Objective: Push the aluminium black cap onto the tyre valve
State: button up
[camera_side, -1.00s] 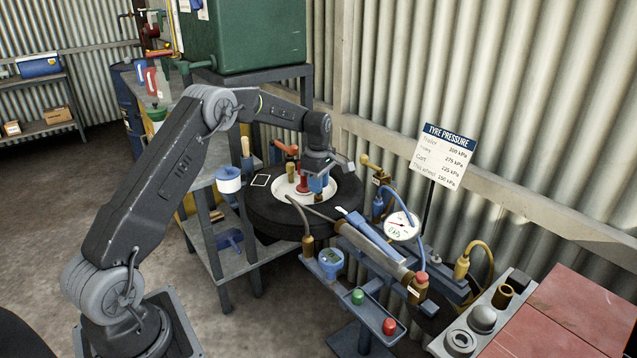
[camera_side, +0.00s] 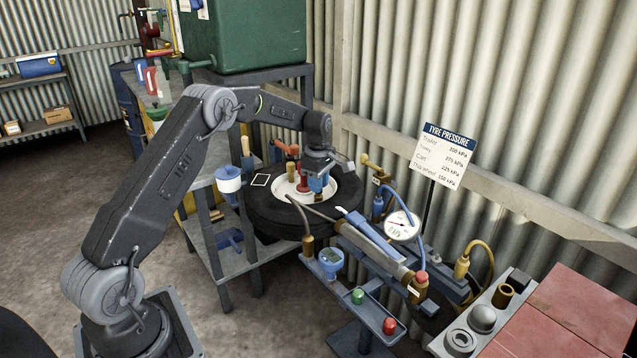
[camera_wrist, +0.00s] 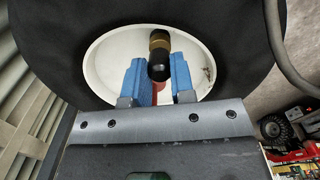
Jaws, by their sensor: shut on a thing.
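My gripper (camera_side: 318,183) points down over the pale hub of the wheel in the side view. In the wrist view its two blue fingers (camera_wrist: 158,64) are closed around a shiny black piece, the black cap (camera_wrist: 159,69). The black tyre (camera_side: 268,212) lies flat around the pale hub (camera_wrist: 105,62). A brass-coloured cylinder (camera_wrist: 159,41) shows just beyond the cap in the wrist view. I cannot tell whether it is the valve or whether the cap touches it. The cap is hidden by the fingers in the side view.
A red post (camera_side: 303,178) stands on the hub beside my fingers. A pressure gauge (camera_side: 401,226), hoses and a blue tool stand (camera_side: 372,315) crowd the right side. A TYRE PRESSURE sign (camera_side: 444,153) stands behind. The floor at left is clear.

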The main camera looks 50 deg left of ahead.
jog(key=shift+r, duration=0.15)
jog(key=shift+r, duration=0.35)
jog(key=shift+r, duration=0.45)
dwell(0.7)
jog(key=shift+r, duration=0.65)
jog(key=shift+f, duration=1.25)
dwell(0.7)
jog(key=o, duration=0.6)
